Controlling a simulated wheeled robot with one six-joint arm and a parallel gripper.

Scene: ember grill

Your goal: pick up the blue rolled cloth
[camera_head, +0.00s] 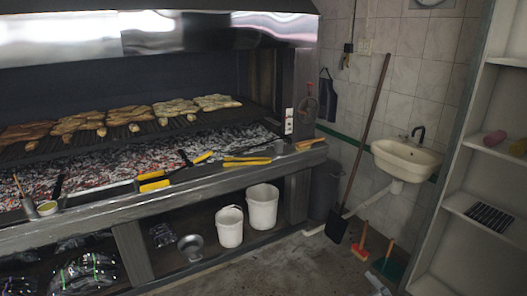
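I cannot make out a blue rolled cloth in the head view.
A long grill (100,214) with glowing coals and flattened meat fills the left. White buckets (262,206) stand under it. A sink (405,159), a leaning shovel (338,226) and a red-headed brush (361,250) are at the back right. Concrete floor (290,265) is open in front.

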